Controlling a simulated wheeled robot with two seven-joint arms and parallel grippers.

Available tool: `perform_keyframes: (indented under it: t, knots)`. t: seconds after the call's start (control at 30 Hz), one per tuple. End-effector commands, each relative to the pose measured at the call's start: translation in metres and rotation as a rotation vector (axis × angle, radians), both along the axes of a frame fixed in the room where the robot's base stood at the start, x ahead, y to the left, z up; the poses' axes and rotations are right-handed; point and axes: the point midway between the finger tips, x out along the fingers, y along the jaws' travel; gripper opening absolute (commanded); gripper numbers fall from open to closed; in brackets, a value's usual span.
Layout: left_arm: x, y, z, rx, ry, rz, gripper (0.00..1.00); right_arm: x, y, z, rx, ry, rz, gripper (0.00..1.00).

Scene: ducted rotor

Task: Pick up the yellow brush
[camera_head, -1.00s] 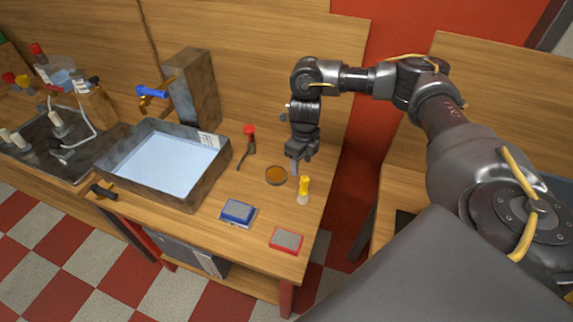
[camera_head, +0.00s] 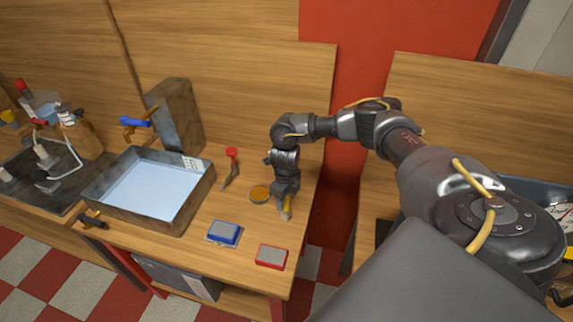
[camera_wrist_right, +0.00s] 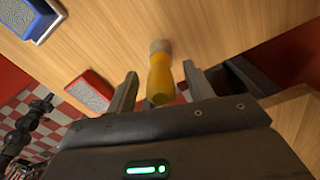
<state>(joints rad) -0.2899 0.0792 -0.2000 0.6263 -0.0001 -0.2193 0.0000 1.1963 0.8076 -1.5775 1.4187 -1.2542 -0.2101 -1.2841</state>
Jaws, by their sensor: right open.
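The yellow brush (camera_wrist_right: 160,78) stands on the wooden table, with its yellow handle toward my right gripper and a pale end at the table. In the right wrist view my right gripper (camera_wrist_right: 158,88) is open, with one finger on each side of the handle. Gaps show between the handle and both fingers. My left gripper is not in view.
A blue-and-grey block (camera_head: 223,233) and a red-and-grey block (camera_head: 271,257) lie on the table (camera_head: 245,215) near its front edge. A metal basin (camera_head: 200,203) stands further left.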

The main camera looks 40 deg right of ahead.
Motion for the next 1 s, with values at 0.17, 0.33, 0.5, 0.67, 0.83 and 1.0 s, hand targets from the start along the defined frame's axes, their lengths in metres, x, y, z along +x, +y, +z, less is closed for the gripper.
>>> perform_keyframes:
  t: [0.17,0.33,0.5,0.67,0.83,1.0]
  knots:
    - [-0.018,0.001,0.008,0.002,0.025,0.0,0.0,0.0,0.0,-0.018,0.0,0.001,-0.001,0.52]
    - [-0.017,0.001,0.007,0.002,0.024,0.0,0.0,0.0,0.0,-0.022,0.0,-0.001,0.001,0.52]
    - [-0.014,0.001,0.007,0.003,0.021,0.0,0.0,0.0,0.0,-0.022,0.0,-0.001,0.001,0.43]
    - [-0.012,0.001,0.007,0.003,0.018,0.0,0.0,0.0,0.0,-0.021,0.0,-0.001,0.0,0.22]
    - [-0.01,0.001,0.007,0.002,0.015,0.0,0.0,0.0,0.0,-0.021,0.0,-0.001,0.0,0.08]
    - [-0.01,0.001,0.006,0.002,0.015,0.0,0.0,0.0,0.0,-0.021,0.0,-0.001,0.0,0.08]
